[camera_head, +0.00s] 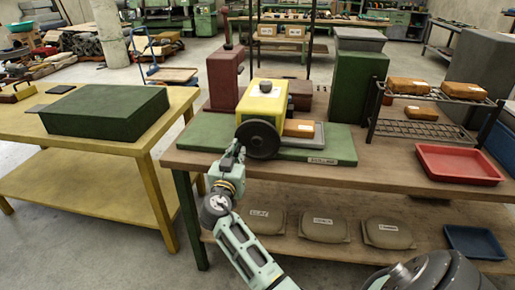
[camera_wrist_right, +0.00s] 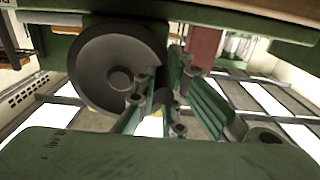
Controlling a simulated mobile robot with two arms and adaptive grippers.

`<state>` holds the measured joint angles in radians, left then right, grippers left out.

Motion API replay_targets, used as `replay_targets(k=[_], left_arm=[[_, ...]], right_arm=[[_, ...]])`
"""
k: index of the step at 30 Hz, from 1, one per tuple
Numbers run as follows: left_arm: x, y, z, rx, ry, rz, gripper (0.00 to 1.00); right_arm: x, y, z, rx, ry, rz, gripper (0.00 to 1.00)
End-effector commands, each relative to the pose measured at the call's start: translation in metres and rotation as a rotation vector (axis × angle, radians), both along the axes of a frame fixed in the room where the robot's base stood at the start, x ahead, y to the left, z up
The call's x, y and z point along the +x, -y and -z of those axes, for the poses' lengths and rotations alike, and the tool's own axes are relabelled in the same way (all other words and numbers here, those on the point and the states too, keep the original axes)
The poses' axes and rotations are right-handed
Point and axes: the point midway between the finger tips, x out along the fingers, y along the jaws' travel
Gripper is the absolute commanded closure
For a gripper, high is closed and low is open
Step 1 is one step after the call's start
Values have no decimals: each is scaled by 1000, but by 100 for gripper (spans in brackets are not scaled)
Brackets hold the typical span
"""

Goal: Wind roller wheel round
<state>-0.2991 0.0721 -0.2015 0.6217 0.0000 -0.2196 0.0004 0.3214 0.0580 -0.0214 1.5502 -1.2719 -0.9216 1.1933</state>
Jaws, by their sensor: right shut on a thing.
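The dark round roller wheel (camera_head: 264,140) is on the front of a yellow machine block (camera_head: 262,103), which stands on a green base plate (camera_head: 330,147) on the workbench. My right gripper (camera_head: 236,152) is at the wheel's left edge and is shut on its rim. In the right wrist view the wheel (camera_wrist_right: 100,62) fills the upper left, and the fingers of the gripper (camera_wrist_right: 160,82) meet its right edge. The exact contact between the fingers is partly hidden. My left gripper is not in view.
A yellow table (camera_head: 98,181) with a green box (camera_head: 105,111) stands left. On the workbench are a red post (camera_head: 224,78), a wire rack (camera_head: 412,127) with orange packages and a red tray (camera_head: 458,164). Grey sacks (camera_head: 325,225) lie on the lower shelf.

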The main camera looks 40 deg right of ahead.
Motion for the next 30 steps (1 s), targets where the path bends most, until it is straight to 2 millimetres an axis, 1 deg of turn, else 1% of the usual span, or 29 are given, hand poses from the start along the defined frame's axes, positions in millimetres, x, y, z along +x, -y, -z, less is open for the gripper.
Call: replay_targets(k=[1, 4, 9, 14, 19, 30], left_arm=[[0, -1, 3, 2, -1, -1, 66], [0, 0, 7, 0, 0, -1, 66], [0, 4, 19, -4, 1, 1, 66], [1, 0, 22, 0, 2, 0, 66], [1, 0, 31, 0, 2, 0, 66], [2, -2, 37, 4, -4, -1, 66]], right_arm=[[3, -5, 5, 6, -2, -15, 100], [1, -4, 9, 6, -4, -14, 100], [-3, 1, 21, 5, -5, -12, 100], [-6, 4, 23, 5, -6, -11, 100], [-11, 11, 31, 6, -7, -8, 100], [-23, 23, 36, 5, -5, -4, 100]])
